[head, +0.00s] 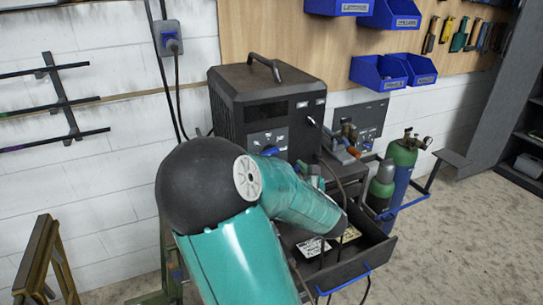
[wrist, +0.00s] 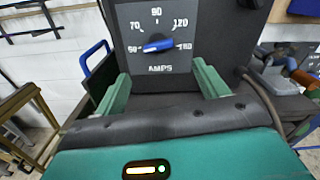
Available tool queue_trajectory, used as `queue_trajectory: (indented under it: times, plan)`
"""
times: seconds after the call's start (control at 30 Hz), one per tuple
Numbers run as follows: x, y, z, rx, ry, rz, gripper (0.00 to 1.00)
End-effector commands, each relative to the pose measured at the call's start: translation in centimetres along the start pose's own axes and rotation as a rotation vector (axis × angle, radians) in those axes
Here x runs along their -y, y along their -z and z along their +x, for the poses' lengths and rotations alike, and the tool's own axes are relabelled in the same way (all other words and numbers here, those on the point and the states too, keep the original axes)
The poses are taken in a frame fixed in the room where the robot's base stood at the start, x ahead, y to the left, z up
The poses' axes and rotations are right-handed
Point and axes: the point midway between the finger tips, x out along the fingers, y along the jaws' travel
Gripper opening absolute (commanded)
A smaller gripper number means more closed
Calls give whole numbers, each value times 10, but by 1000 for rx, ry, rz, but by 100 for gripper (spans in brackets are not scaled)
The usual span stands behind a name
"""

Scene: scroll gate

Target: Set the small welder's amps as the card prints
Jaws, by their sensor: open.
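A black welder (head: 265,95) with a top handle stands on a cart against the wall. Its front panel carries a blue knob (head: 265,140). In the wrist view, the amps dial (wrist: 155,20) fills the top middle, with the blue knob (wrist: 158,45) at its centre. The knob lies nearly level; its pale end points left, near the 50. My gripper (wrist: 161,72) is open, its two green fingers below and either side of the knob, apart from it. A white card (head: 313,247) and a paler yellowish card (head: 349,234) lie in the cart's open drawer; their print is too small to read.
A grey panel (head: 362,120) and a torch with an orange part (head: 352,151) are right of the welder. Blue bins (head: 378,72) hang above. A blue handle (wrist: 94,58) is left of the dial. Cables hang beside the cart.

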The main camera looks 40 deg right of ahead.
Motion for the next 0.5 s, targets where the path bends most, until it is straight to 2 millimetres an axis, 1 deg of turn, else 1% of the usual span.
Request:
queue_trajectory:
  times: [0.03,0.3,0.4,0.5]
  plan:
    - [0,0,11,0,-2,-2,73]
    - [-1,0,66,0,-4,-1,73]
    - [-1,1,83,0,-3,1,73]
    - [-2,0,96,0,-5,1,73]
